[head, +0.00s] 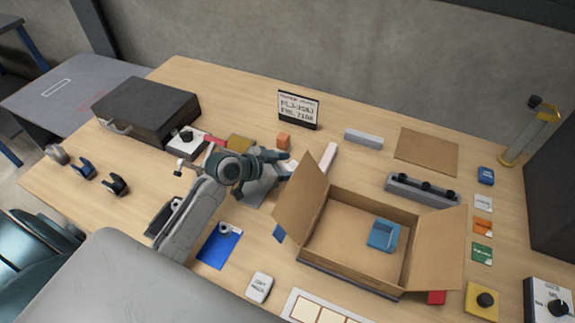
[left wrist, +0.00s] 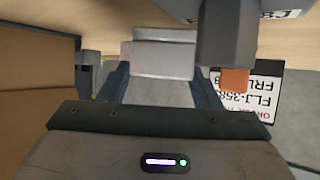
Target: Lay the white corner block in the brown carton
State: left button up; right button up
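My left gripper (head: 280,160) is above the table, just left of the brown carton, pointing right. In the left wrist view, a pale grey-white stepped block, which I take as the white corner block (left wrist: 163,58), sits between the two fingers, which appear to close on its sides. In the head view it is mostly hidden by the fingers. The brown carton (head: 345,227) stands open with flaps spread, and a blue corner piece (head: 378,238) lies inside. A carton wall also shows at the left of the left wrist view (left wrist: 30,85). My right gripper is not in view.
An orange block (head: 284,141) and an upright sign (head: 299,109) stand behind the gripper. A pale pinkish bar (head: 329,157) is near the carton's back left corner. A grey fixture with black knobs (head: 422,189) is behind the carton. The carton floor left of the blue piece is clear.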

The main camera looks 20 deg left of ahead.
pick_arm(q)
jog(key=o, duration=0.3)
